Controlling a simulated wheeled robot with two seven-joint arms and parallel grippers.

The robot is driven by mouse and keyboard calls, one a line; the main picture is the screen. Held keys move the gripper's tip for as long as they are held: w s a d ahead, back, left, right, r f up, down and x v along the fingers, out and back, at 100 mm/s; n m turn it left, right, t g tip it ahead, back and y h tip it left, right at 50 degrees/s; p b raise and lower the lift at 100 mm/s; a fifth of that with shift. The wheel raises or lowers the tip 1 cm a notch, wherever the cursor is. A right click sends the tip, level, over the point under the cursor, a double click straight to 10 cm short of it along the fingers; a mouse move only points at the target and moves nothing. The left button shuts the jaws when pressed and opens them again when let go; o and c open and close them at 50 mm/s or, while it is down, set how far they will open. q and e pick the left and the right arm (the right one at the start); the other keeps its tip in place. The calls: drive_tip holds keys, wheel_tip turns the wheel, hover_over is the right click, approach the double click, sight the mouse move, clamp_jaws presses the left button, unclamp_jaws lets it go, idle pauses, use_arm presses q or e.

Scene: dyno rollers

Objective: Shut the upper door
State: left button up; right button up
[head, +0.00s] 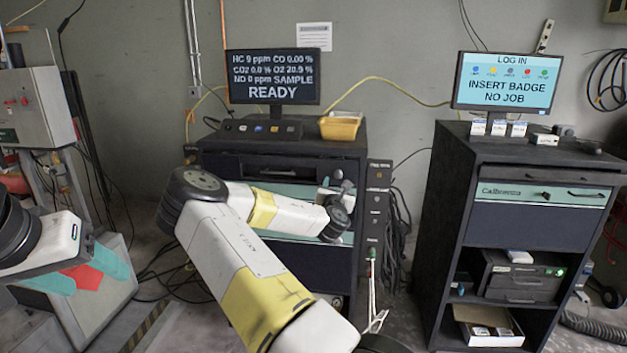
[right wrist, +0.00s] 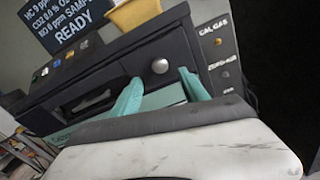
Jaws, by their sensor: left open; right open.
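The dark cabinet (head: 225,160) under the READY monitor stands in the middle of the head view. Its upper front (head: 285,166) is black, with a recessed slot and a round knob (right wrist: 160,66); I cannot tell whether this front is ajar. A pale green strip with a handle lies below it. My right gripper (head: 332,192) is open in front of this cabinet. In the right wrist view its two teal fingers (right wrist: 162,92) are apart, below and either side of the knob, with nothing held. My left gripper (head: 84,272) is open and empty at the far left.
A second cabinet (head: 455,220) with a login monitor (head: 506,80) stands to the right. A yellow tray (head: 340,128) sits on the middle cabinet. Cables hang beside the middle cabinet. My right arm hides part of its front.

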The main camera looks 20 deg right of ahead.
sight(338, 175)
drive_tip(key=x, duration=0.7)
drive_tip(key=shift+w+d, duration=0.15)
drive_tip(key=shift+w, duration=0.05)
clamp_jaws()
idle(1.2)
